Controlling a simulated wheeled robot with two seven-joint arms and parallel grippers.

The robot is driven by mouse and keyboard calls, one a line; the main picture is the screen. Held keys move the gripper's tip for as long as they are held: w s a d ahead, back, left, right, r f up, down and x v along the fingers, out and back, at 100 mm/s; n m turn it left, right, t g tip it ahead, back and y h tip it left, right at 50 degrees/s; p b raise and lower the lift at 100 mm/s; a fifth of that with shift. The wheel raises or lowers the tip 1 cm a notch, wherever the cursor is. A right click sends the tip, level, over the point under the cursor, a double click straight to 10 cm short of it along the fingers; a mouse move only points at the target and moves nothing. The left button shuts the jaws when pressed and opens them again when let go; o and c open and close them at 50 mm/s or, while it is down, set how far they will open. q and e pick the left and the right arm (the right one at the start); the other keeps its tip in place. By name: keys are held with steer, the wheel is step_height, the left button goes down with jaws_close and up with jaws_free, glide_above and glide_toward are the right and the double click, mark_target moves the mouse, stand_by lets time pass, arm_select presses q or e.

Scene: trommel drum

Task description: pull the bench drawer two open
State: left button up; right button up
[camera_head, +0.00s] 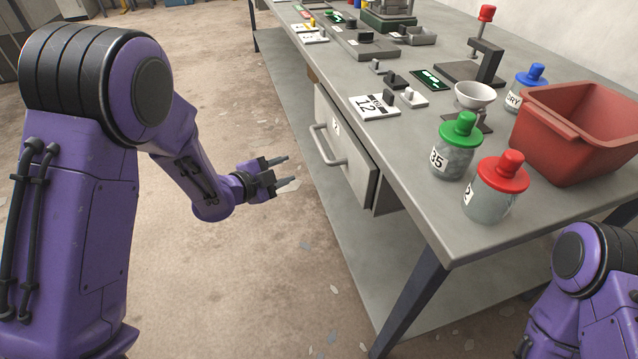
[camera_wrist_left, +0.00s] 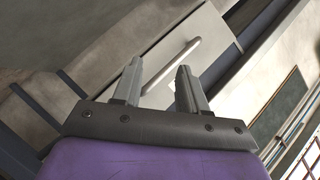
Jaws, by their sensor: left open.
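The bench drawer two (camera_head: 352,172) is a pale grey front under the bench top, with a small "2" label and a grey bar handle (camera_head: 325,146). Whether it sits fully closed is hard to tell. My left gripper (camera_head: 286,171) is open and empty, to the left of the handle and a little below it in the head view, with a gap between them. In the left wrist view, the handle (camera_wrist_left: 178,60) runs slantwise beyond and between the open fingertips of the left gripper (camera_wrist_left: 158,68). My right gripper is out of view; only part of the right arm shows.
The grey bench (camera_head: 440,215) carries a red bin (camera_head: 575,135), a green-lidded jar (camera_head: 455,155), a red-lidded jar (camera_head: 492,200), a white bowl (camera_head: 474,96) and small devices. A dark bench leg (camera_head: 410,305) stands at the near corner.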

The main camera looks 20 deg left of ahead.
mark_target(317, 145)
arm_select(q)
steer(key=w+d+m+h+b, duration=0.1)
steer(key=w+d+m+b, duration=0.1)
steer(key=w+m+b, duration=0.1)
steer(key=w+d+m+h+b, duration=0.1)
steer(key=w+d+m+b, duration=0.1)
steer(key=w+m+b, duration=0.1)
steer(key=w+d+r+m+h+b, duration=0.1)
steer(key=w+d+m+b, duration=0.1)
steer(key=w+m+b, duration=0.2)
steer(key=shift+w, duration=0.65)
jaws_close()
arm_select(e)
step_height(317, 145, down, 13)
